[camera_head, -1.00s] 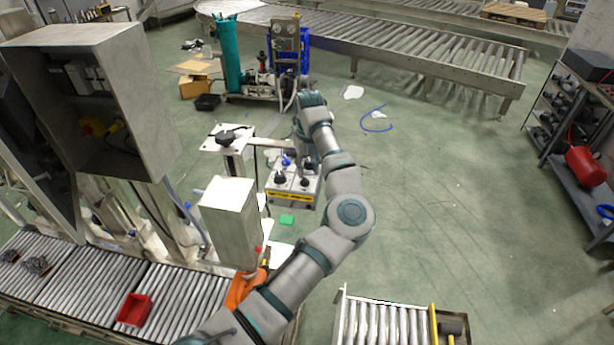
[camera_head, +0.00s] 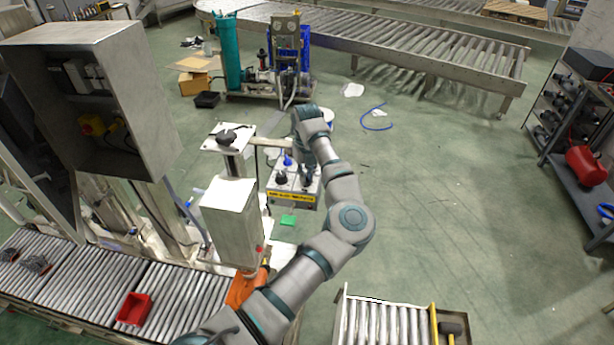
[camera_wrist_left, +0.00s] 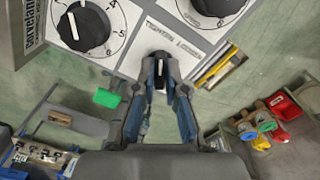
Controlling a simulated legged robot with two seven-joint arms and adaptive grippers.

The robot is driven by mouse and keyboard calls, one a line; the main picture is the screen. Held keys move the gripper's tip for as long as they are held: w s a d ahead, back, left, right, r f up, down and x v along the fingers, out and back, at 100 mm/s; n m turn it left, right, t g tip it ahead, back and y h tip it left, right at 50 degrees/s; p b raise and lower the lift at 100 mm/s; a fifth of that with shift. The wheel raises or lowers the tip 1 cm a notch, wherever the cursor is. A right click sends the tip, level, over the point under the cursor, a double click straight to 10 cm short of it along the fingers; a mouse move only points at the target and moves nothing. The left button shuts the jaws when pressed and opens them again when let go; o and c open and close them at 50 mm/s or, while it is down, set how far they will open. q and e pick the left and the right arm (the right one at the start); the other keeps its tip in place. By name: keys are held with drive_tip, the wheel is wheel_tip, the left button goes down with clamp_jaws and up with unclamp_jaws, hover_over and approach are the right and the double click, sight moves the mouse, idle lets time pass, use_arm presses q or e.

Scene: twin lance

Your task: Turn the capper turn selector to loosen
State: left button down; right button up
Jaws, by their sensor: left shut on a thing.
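The capper control box (camera_head: 291,196) has a light top with black knobs and a yellow label strip on its front. In the left wrist view, the turn selector (camera_wrist_left: 160,67) is a small black knob with a white pointer line, beside the printed words TIGHTEN and LOOSEN. Its pointer runs roughly up the picture, near the middle of the lettering. My left gripper (camera_wrist_left: 161,75) is shut on the selector, one finger on each side. In the head view, my left gripper (camera_head: 308,181) is over the box's right part, and the selector is hard to make out there. My right gripper is not in view.
A large numbered dial (camera_wrist_left: 84,27) lies up and left of the selector, and another black knob (camera_wrist_left: 217,6) is at the top. The capper's metal housing (camera_head: 231,222) stands left of my arm. A roller conveyor (camera_head: 180,297) runs at lower left. Green floor is open at right.

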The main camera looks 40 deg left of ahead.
use_arm(q)
drive_tip(key=shift+m, duration=0.3)
drive_tip(key=shift+m+b, duration=0.3)
drive_tip(key=shift+m, duration=0.1)
drive_tip(key=m+b, duration=0.1)
drive_tip(key=m, duration=0.5)
drive_tip(key=shift+b, duration=0.35)
drive_tip(key=shift+a+r+m+b, duration=0.15)
drive_tip(key=shift+m+b, duration=0.3)
drive_tip(key=shift+m, duration=1.85)
